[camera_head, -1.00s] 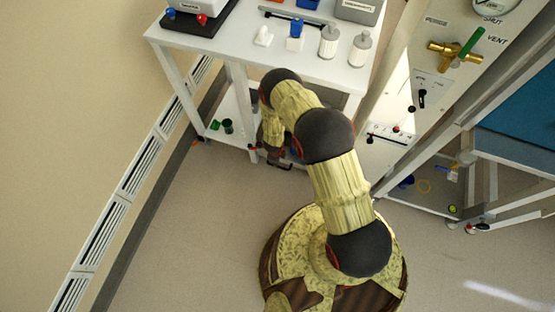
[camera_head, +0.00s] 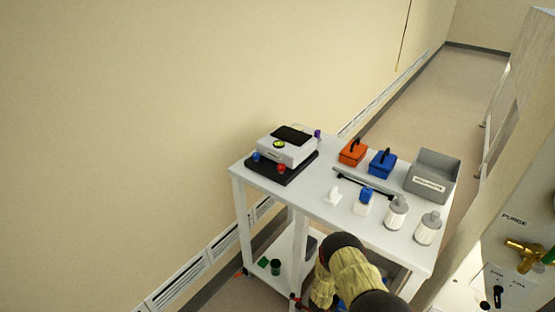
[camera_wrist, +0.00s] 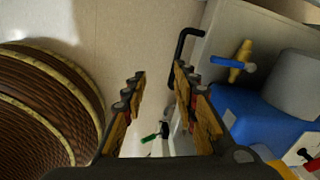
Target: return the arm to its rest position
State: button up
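My arm (camera_head: 350,275) shows at the bottom of the head view, bent down in front of the white cart. Its lower links are cut off by the frame's edge. My gripper (camera_wrist: 158,95) shows in the wrist view with its two fingers apart and nothing between them. Floor lies behind the fingertips. The gripper itself cannot be made out in the head view.
The white cart (camera_head: 323,211) bears a scale (camera_head: 288,148), an orange box (camera_head: 353,152), a blue box (camera_head: 382,163), a grey bin (camera_head: 433,176) and bottles. In the wrist view, a black handle (camera_wrist: 183,42) stands close right of the gripper. A valve panel (camera_head: 505,285) is at right.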

jog(key=s+a+r+n+g+y, duration=0.2)
jog(key=s+a+r+n+g, duration=0.1)
jog(key=s+a+r+n, duration=0.35)
notch_tip(320, 180, up, 28)
jog(key=s+n, duration=0.1)
jog(key=n, duration=0.9)
jog(key=s+d+r+n+t, duration=0.2)
jog(key=s+r, duration=0.3)
jog(key=r, duration=0.9)
jog(key=s+d+r+n+t+h+p, duration=0.1)
jog(key=s+r, duration=0.4)
jog(key=r, duration=0.9)
jog(key=s+d+r+n+t, duration=0.3)
jog(key=s+d+r+t, duration=0.1)
jog(key=r, duration=1)
jog(key=shift+s+d+t+h+p, duration=0.35)
jog(key=shift+s+d, duration=0.1)
jog(key=shift+d, duration=0.25)
